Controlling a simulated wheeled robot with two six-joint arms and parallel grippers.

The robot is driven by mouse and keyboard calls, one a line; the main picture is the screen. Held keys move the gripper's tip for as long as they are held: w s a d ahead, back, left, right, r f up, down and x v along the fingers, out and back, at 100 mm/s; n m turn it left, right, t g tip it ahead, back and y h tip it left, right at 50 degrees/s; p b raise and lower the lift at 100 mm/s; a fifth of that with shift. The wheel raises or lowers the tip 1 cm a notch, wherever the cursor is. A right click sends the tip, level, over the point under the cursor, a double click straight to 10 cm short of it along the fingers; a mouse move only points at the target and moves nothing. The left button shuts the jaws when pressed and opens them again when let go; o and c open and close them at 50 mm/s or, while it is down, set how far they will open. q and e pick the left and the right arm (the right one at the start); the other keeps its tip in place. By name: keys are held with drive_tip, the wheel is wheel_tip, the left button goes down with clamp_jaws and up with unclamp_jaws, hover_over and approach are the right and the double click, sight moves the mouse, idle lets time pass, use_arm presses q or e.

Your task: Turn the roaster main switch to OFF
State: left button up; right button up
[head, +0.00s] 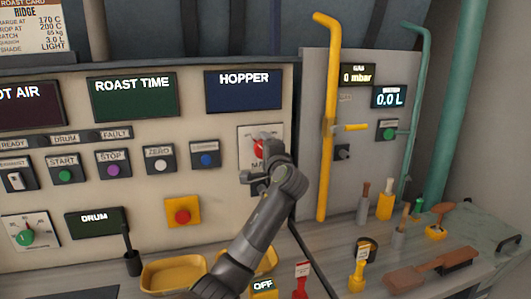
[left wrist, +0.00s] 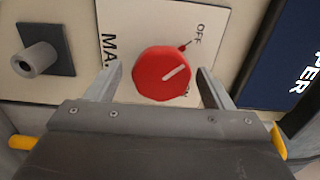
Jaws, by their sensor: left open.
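The roaster main switch is a round red knob (left wrist: 162,74) on a cream plate (left wrist: 120,30) marked "MA…" and "OFF"; the rest of the lettering is hidden. A white line on the knob points toward the upper right in the left wrist view, below the OFF label (left wrist: 197,34). My left gripper (left wrist: 160,88) is open, one finger on each side of the knob; I cannot tell whether they touch it. In the head view the knob (head: 259,149) is partly covered by my left gripper (head: 256,165). My right gripper is not in view.
The blue HOPPER display (head: 243,90) is above the switch. A yellow-backed red button (head: 182,213) is to its lower left. A yellow lever pipe (head: 330,120) stands to the right.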

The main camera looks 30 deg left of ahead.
use_arm(q)
drive_tip(key=b+v, duration=0.4)
drive_tip(key=v, duration=1.3)
drive_tip(key=shift+s, duration=0.2)
drive_tip(key=shift+d, duration=0.15)
